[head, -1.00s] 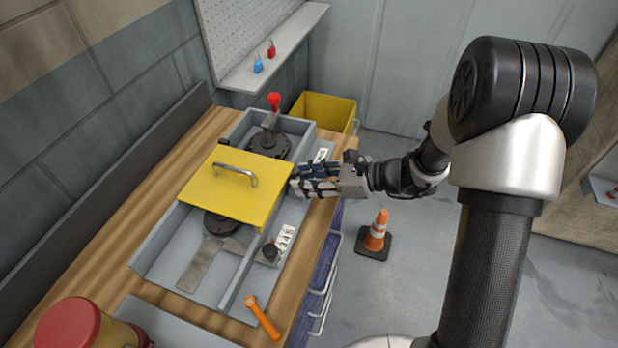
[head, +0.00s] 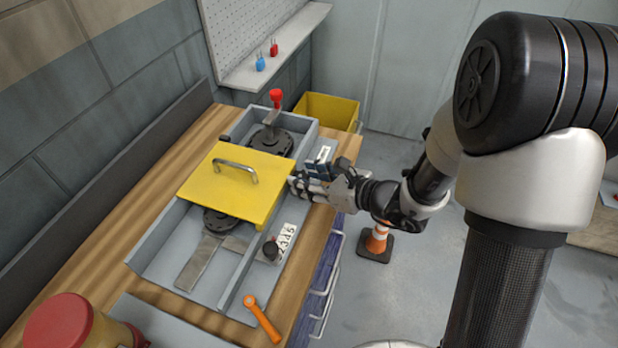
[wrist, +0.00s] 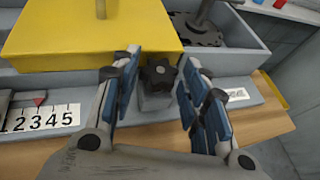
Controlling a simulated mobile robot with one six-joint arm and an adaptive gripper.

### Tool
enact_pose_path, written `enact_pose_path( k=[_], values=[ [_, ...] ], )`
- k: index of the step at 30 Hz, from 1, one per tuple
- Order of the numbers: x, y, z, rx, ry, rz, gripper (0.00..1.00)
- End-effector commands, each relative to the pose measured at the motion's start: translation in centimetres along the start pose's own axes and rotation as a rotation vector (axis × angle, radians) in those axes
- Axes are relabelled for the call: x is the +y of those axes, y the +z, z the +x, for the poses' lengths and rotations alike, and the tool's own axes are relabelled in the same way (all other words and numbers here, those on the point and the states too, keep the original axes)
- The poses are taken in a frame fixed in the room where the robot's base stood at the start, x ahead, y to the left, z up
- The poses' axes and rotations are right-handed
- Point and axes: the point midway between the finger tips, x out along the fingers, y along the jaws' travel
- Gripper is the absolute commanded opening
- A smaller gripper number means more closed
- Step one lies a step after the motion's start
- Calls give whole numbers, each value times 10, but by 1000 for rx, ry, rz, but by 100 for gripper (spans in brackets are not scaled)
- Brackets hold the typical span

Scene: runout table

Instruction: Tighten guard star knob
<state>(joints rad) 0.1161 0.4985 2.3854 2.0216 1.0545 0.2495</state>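The yellow guard (head: 232,190), a box-like cover with a metal handle (head: 237,170), sits over the middle of the grey table channel (head: 180,235). The dark star knob (wrist: 159,74) is on a grey bracket at the guard's front side in the wrist view. My gripper (wrist: 159,64) is open, with one blue-padded finger on each side of the knob and visible gaps between. In the head view my gripper (head: 297,187) is at the guard's right side, and its fingers hide the knob.
A numbered scale (head: 285,240) with a small black knob (head: 270,250) lies nearer the front. An orange wrench-like handle (head: 262,318) lies at the near table edge. A red-lidded container (head: 68,325) stands near left.

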Motion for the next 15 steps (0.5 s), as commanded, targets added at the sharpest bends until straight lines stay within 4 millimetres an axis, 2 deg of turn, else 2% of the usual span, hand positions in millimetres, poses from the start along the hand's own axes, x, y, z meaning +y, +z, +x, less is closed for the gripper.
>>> enact_pose_path(
  k=[5,15],
  values=[
    [0,-1,0,1,0,1,55],
    [0,-1,-2,2,0,1,55]
  ],
)
